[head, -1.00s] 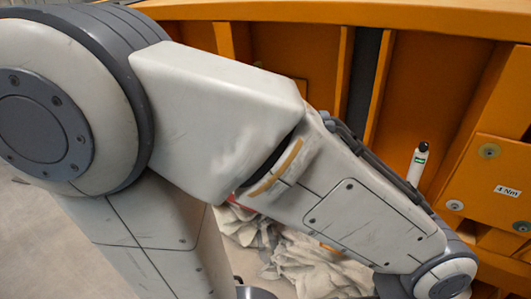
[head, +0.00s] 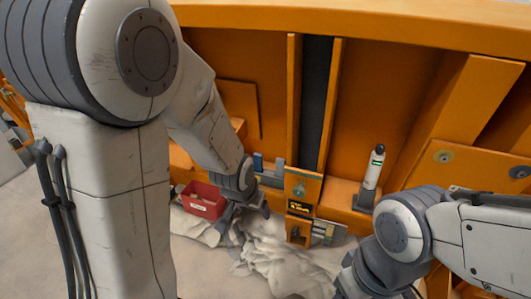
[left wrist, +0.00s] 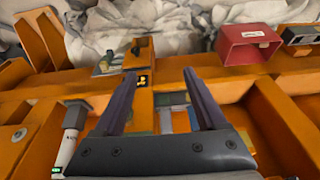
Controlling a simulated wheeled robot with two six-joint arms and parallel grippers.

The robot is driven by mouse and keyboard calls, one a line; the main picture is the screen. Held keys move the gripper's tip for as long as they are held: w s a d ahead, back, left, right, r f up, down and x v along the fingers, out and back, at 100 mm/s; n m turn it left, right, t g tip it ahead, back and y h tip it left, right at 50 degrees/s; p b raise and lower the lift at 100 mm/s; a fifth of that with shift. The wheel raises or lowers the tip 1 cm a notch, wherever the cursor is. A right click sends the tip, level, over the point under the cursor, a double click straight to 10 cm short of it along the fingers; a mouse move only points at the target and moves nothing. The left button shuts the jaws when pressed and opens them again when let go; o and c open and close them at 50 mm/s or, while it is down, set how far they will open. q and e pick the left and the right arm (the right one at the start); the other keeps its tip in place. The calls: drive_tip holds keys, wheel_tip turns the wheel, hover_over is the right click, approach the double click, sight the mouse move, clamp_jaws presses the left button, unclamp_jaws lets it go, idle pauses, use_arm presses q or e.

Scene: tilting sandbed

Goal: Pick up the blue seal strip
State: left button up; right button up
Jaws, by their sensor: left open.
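A small blue-grey piece (head: 258,161) stands on the orange frame just behind my left wrist; I cannot tell for sure that it is the blue seal strip. A grey piece stands beside it (head: 280,166). My left gripper (head: 256,204) is low by the frame, to the right of the red bin, and partly hidden by its own wrist. In the left wrist view its two dark fingers (left wrist: 160,78) are spread apart, with no object held between them. A small pale piece (left wrist: 165,120) shows between the fingers, below their tips. My right arm is at the lower right, its jaws out of sight.
An orange post with a small black display (head: 300,207) stands in the middle. A dark vertical strip (head: 314,100) runs between orange ribs.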

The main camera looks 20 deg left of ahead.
sight(258, 166)
use_arm(q)
drive_tip(key=w+a+f+t, duration=0.1)
drive_tip(key=w+a+t, duration=0.1)
drive_tip(key=w, duration=0.3)
drive_tip(key=w+a+f+t, duration=0.1)
drive_tip(key=w+f+t, duration=0.1)
drive_tip(key=w+t, duration=0.2)
drive_tip(key=w+a+f+t, duration=0.2)
drive_tip(key=w+t, duration=0.1)
drive_tip(key=w, duration=0.4)
drive_tip(key=shift+a+f, duration=0.2)
drive_tip(key=shift+a, duration=0.1)
drive_tip(key=w+t, duration=0.2)
drive_tip(key=w+a+t+p, duration=0.1)
drive_tip(key=w+t, duration=0.1)
drive_tip(key=shift+w+r+h+p, duration=0.15)
drive_tip(key=shift+w+h+p, duration=0.1)
drive_tip(key=shift+h+p, duration=0.05)
drive_tip(key=shift+w+p, duration=0.3)
drive_tip(key=shift+w, duration=0.25)
drive_tip(key=w+p, duration=0.1)
drive_tip(key=w, duration=0.2)
drive_tip(key=shift+w+a, duration=0.1)
drive_tip(key=shift+w, duration=0.05)
drive_tip(key=shift+w+p, duration=0.35)
drive_tip(key=shift+w, duration=0.2)
clamp_jaws()
